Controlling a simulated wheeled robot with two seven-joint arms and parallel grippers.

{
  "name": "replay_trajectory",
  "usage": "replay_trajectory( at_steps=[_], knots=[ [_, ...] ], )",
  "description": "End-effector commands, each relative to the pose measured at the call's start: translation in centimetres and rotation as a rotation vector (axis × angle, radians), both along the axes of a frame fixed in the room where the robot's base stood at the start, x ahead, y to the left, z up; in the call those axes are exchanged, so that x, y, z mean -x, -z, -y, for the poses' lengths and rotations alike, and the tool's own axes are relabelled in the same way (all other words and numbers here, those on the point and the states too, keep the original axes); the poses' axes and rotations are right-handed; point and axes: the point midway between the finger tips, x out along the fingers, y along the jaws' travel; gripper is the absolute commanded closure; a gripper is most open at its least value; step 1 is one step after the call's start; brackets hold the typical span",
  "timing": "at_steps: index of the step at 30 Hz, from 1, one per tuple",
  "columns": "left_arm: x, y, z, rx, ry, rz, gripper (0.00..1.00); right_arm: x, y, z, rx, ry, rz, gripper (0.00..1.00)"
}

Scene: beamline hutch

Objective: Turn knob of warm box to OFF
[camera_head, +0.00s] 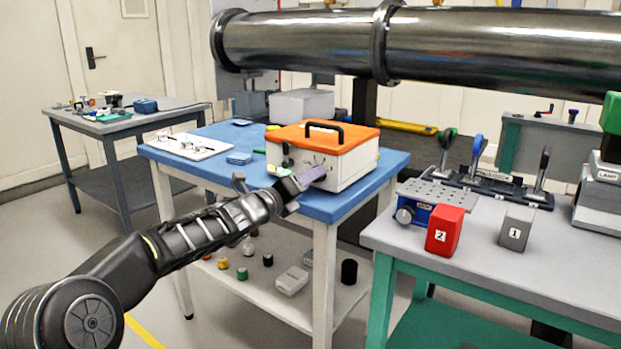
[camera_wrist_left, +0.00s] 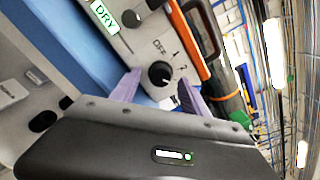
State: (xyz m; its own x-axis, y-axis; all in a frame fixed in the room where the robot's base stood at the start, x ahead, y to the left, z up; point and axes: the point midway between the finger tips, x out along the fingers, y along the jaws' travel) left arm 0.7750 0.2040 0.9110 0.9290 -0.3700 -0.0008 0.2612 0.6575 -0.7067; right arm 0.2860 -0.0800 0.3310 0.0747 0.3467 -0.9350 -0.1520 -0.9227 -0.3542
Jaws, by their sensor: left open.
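The warm box (camera_head: 335,175) is a white box with an orange lid and black handle on the blue table. In the left wrist view its front panel (camera_wrist_left: 140,40) carries a black round knob (camera_wrist_left: 160,73) with OFF, 1 and 2 printed around it. I cannot tell for sure which mark the knob points to. My left gripper (camera_head: 304,182) is at the box's front. In the left wrist view its purple fingers (camera_wrist_left: 160,88) are open, one on each side of the knob, with nothing gripped. In the head view the gripper hides this knob. My right gripper is out of view.
A green-edged DRY label (camera_wrist_left: 105,16) is near the knob. A large metal pipe (camera_head: 470,45) runs above and behind the box. A grey bench (camera_head: 390,232) at right holds a red block (camera_head: 445,231), a grey block (camera_head: 516,228) and levers. A lower shelf (camera_head: 245,280) holds small items.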

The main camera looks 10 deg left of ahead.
Motion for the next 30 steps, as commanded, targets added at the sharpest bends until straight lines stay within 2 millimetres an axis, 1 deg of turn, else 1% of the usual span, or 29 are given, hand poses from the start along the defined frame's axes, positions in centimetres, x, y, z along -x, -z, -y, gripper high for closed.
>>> replay_trajectory(
  at_steps=[1, 4, 12, 30],
  knots=[
    [-0.52, -0.03, 0.24, 0.001, 0.001, -0.001, 0.47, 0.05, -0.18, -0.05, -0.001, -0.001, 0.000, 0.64],
    [-1.04, -0.06, 0.41, 0.001, -0.001, 0.000, 0.47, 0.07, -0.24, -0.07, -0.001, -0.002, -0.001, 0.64],
    [-1.13, 0.00, 0.45, 0.001, -0.001, 0.000, 0.47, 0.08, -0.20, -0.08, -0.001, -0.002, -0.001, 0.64],
    [-1.12, 0.00, 0.41, 0.001, -0.001, 0.000, 0.96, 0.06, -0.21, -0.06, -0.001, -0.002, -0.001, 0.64]
  ],
)
